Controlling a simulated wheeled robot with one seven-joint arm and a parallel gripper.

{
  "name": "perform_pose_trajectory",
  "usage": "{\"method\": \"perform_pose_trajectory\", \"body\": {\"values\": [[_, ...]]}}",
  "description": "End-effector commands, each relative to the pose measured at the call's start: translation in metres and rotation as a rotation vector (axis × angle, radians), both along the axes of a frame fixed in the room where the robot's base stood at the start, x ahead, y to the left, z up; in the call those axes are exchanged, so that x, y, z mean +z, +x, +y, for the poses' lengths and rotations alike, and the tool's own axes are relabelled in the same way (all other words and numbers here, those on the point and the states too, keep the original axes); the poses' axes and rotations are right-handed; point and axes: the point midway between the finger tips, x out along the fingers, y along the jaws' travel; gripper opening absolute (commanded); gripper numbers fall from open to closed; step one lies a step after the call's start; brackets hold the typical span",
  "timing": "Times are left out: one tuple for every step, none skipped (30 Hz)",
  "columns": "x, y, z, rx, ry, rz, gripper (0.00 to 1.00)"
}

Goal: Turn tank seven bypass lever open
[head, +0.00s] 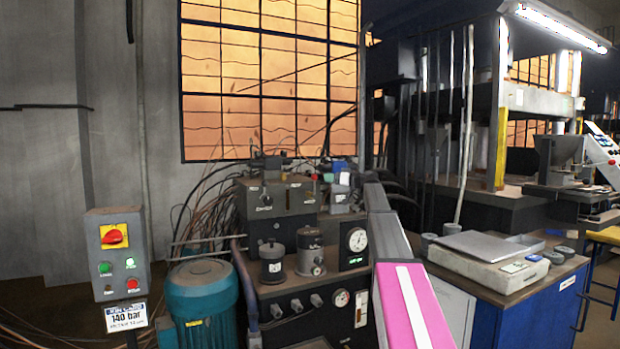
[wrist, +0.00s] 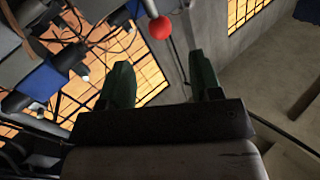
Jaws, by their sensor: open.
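In the wrist view, a lever with a red ball knob (wrist: 160,27) on a grey rod shows near the top edge. My gripper (wrist: 160,64) is open, its two dark green fingers spread apart with nothing between them. The knob lies past the fingertips, roughly in line with the gap; how far off it is I cannot tell. Where the rod is mounted is cut off at the top. In the head view my gripper is not visible, and I cannot pick out the lever on the hydraulic unit (head: 281,200). No tank seven label is readable.
A control box (head: 118,252) with a red rotary switch stands at the left, beside a teal motor (head: 200,300). Cables and pipes crowd the unit's back and left. A blue workbench (head: 540,310) with a pale case (head: 490,268) is at the right.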

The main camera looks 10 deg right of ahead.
Motion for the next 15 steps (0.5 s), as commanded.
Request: {"method": "perform_pose_trajectory", "body": {"values": [[0.001, 0.001, 0.001, 0.000, 0.000, -0.001, 0.58], [0.001, 0.001, 0.002, 0.001, 0.000, -0.002, 0.58], [0.001, 0.003, 0.003, 0.001, 0.000, -0.002, 0.58], [0.000, 0.004, 0.005, 0.001, 0.000, -0.002, 0.58], [0.000, 0.005, 0.006, 0.001, 0.000, -0.002, 0.58], [0.001, 0.008, 0.009, 0.001, 0.000, -0.002, 0.58], [0.001, 0.010, 0.012, 0.001, 0.000, -0.001, 0.58], [0.001, 0.012, 0.014, 0.001, 0.000, -0.001, 0.58], [0.001, 0.015, 0.018, 0.001, 0.000, 0.000, 0.58], [0.001, 0.018, 0.022, 0.001, 0.000, 0.000, 0.58], [0.001, 0.021, 0.025, 0.001, 0.000, 0.000, 0.58], [0.001, 0.025, 0.030, 0.002, 0.000, 0.000, 0.58], [0.001, 0.029, 0.034, 0.002, 0.000, 0.000, 0.58], [0.001, 0.032, 0.039, 0.002, 0.000, 0.000, 0.58], [0.001, 0.037, 0.045, 0.001, -0.001, 0.000, 0.58]]}}
